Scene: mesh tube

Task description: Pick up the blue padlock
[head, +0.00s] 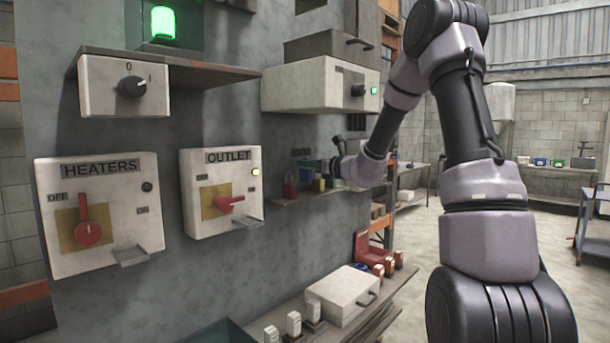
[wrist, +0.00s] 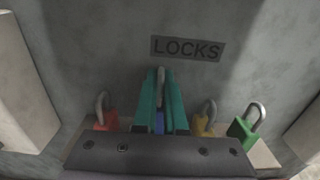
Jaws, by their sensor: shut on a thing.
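The blue padlock (wrist: 159,122) is between the teal fingers of my gripper (wrist: 161,100) in the wrist view. Its metal shackle shows upright between the fingertips, and most of its body is hidden by the fingers and the dark gripper body. My gripper is shut on it, in front of the wall below the LOCKS label. In the head view the blue padlock (head: 306,178) shows small at the small shelf, with my gripper (head: 325,163) beside it. I cannot tell whether the padlock still touches the shelf.
A red padlock (wrist: 105,113) stands left of my gripper. A yellow padlock (wrist: 205,119) and a green padlock (wrist: 246,126) stand to the right on the shelf (head: 285,200). The OUTLET box (head: 222,160) is left of the shelf; another switch box (head: 310,88) is above.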

